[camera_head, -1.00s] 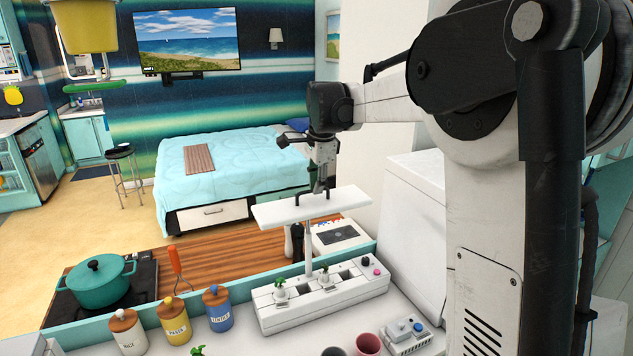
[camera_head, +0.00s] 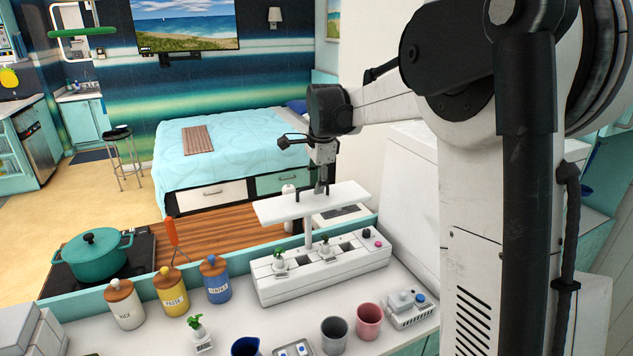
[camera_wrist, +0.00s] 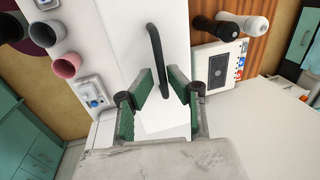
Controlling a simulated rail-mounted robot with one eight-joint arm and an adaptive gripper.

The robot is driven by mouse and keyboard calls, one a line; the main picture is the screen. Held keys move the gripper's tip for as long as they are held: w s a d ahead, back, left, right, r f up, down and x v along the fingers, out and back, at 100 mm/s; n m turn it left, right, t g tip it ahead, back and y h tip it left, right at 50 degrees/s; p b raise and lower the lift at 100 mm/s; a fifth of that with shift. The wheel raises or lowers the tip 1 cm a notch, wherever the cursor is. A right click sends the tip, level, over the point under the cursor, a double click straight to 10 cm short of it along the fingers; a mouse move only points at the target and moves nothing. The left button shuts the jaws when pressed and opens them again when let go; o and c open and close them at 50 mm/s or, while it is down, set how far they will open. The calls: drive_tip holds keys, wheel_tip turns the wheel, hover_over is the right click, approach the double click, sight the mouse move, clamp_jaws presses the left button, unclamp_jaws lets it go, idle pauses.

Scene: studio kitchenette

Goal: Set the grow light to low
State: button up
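The grow light is a white planter base (camera_head: 278,292) with small potted plants in its top and a flat white lamp panel (camera_head: 275,210) on a post. In the head view my gripper (camera_head: 321,186) is just above the panel.
Canisters (camera_head: 170,292) and a teal pot (camera_head: 92,254) are to the left. A white wall block (camera_head: 410,180) is close on the right.

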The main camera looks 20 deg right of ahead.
sight(320, 203)
drive_tip(key=shift+o, duration=1)
drive_tip(key=shift+w, duration=0.1)
drive_tip(key=shift+r, duration=0.1)
drive_tip(key=shift+r, duration=0.2)
wheel_tip(320, 203, up, 11)
drive_tip(key=s, duration=0.2)
drive_tip(key=shift+s+r, duration=0.2)
drive_tip(key=shift+s, duration=0.05)
